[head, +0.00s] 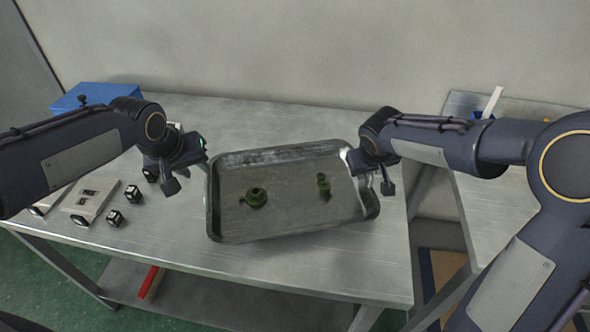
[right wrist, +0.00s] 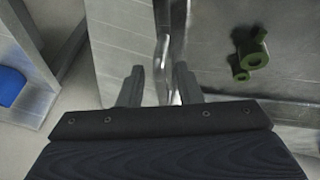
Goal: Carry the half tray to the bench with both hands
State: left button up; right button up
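The half tray (head: 290,222), a shallow grey metal tray, is over the metal table in the head view, turned slightly. I cannot tell for sure whether it rests flat. Two green parts lie in it, a round one (head: 256,197) and a smaller upright-looking one (head: 323,184). My left gripper (head: 188,170) is at the tray's left rim with its fingers apart. My right gripper (head: 370,176) is at the right rim. In the right wrist view its fingers (right wrist: 158,85) stand apart on either side of the tray rim (right wrist: 163,55), with a gap showing at the left finger.
The metal table (head: 290,112) carries a blue box (head: 95,95) at back left and small black-and-white blocks (head: 114,218) with pale plates (head: 90,200) at left. A second metal table (head: 470,102) stands right, across a gap. A red object (head: 150,282) is on the lower shelf.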

pick_arm(q)
jog(key=v, duration=0.4)
jog(key=shift+s+r, duration=0.1)
jog(key=shift+r, duration=0.15)
pick_arm(e)
jog(key=v, duration=1.2)
pick_arm(q)
jog(key=shift+a, duration=0.1)
